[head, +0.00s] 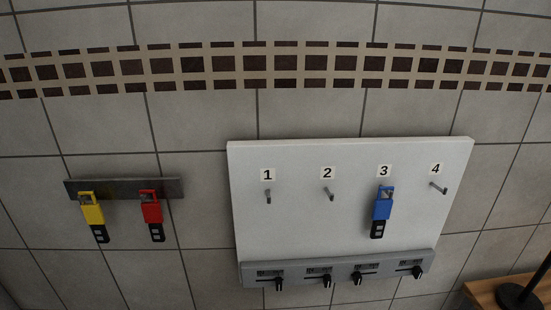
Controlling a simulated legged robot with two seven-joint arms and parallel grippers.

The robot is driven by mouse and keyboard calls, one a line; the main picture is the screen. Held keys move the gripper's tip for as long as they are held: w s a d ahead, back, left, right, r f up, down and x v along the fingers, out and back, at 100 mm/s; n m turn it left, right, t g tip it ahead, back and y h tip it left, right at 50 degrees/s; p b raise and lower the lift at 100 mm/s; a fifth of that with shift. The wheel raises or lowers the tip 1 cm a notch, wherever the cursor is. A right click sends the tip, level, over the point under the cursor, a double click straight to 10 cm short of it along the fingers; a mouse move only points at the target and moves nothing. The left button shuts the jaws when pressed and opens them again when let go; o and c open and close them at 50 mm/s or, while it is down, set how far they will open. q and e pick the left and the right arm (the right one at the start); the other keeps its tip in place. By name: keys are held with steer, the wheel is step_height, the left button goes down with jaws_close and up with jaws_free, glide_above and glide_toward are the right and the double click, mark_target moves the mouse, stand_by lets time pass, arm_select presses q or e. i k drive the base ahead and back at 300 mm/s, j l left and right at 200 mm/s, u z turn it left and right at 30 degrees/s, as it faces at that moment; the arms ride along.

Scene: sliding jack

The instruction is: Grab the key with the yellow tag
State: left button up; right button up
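The key with the yellow tag (92,209) hangs on the left part of a dark wall rack (124,181), its black end pointing down. A key with a red tag (151,208) hangs to its right on the same rack. A key with a blue tag (382,204) hangs on the hook under number 3 of a white board (300,225). Neither of my grippers shows in the head view.
The hooks under 1 (268,197), 2 (328,194) and 4 (438,188) are bare. A grey strip with several black sliders (337,270) runs along the board's bottom. A wooden surface (489,291) with a black stand (516,295) is at the lower right.

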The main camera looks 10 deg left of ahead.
mark_target(93, 214)
steer(key=u, duration=1.6)
steer(key=i+u, duration=0.35)
steer(key=i+l+u, duration=0.1)
steer(key=u, duration=0.25)
steer(key=l, duration=0.05)
